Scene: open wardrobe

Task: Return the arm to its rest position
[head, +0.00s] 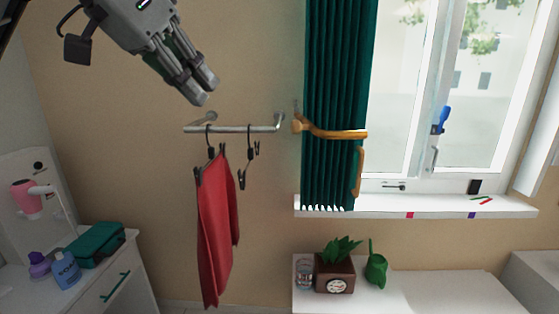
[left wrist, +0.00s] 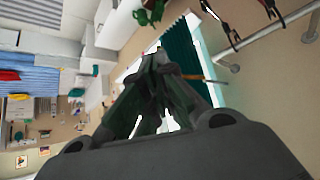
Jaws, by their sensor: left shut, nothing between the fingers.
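My left gripper (head: 205,92) comes in from the top left in the head view. Its fingers are together and empty, pointing down and to the right. It is above the left part of the metal wall rail (head: 245,128) and apart from it. In the left wrist view the shut fingers (left wrist: 160,65) fill the middle, with the rail (left wrist: 265,32) at the upper right. A red cloth (head: 217,235) hangs from a clip hanger on the rail, below my gripper. A second clip hanger (head: 249,155) hangs empty beside it. My right gripper does not show.
A green curtain (head: 335,90) with a wooden holder (head: 335,132) hangs right of the rail, by the window. A white cabinet (head: 125,290) with bottles and a green case (head: 97,243) stands lower left. A potted plant (head: 336,270) stands below the sill. Wall space around the gripper is clear.

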